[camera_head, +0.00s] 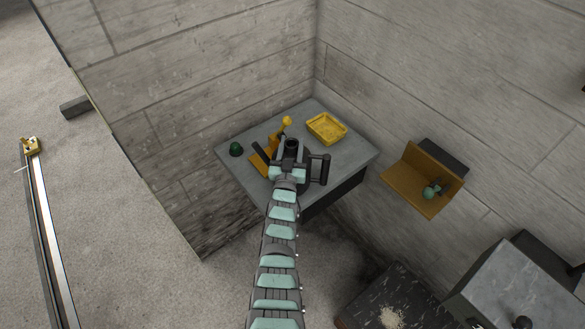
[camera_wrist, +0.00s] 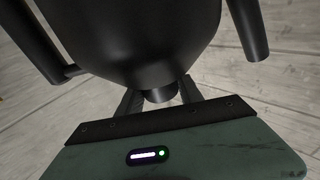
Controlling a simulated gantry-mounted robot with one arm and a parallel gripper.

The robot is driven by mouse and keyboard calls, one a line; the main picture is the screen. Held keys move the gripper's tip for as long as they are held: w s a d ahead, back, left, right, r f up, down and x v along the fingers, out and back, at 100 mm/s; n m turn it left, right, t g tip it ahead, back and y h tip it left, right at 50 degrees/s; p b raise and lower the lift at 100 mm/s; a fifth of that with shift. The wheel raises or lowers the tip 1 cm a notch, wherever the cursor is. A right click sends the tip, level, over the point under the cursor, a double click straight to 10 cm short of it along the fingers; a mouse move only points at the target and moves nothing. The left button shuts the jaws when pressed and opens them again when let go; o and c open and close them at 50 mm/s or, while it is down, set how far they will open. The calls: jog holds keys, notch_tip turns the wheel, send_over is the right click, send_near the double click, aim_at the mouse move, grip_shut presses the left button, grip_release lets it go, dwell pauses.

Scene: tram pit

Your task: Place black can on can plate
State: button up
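The black can (camera_head: 305,157) is a dark vessel with a handle on its right in the head view. It is over the grey table and fills much of the wrist view (camera_wrist: 145,35), with a bar on either side of it. My gripper (camera_head: 288,170) is at the can's near side. In the wrist view its two fingers (camera_wrist: 160,94) stand on either side of a short black knob of the can, apparently shut on it. Whether the can touches the table is unclear. An orange plate (camera_head: 258,167) lies left of the can, partly hidden; I cannot tell whether it is the can plate.
A yellow tray (camera_head: 326,128) is on the grey table (camera_head: 350,153) at the back. A yellow-knobbed lever (camera_head: 286,122) and a dark green knob (camera_head: 236,149) are also there. Stone walls rise behind. An orange-brown shelf (camera_head: 408,182) holding a green item (camera_head: 433,190) is at right.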

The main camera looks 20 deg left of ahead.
grip_shut()
dwell(0.6)
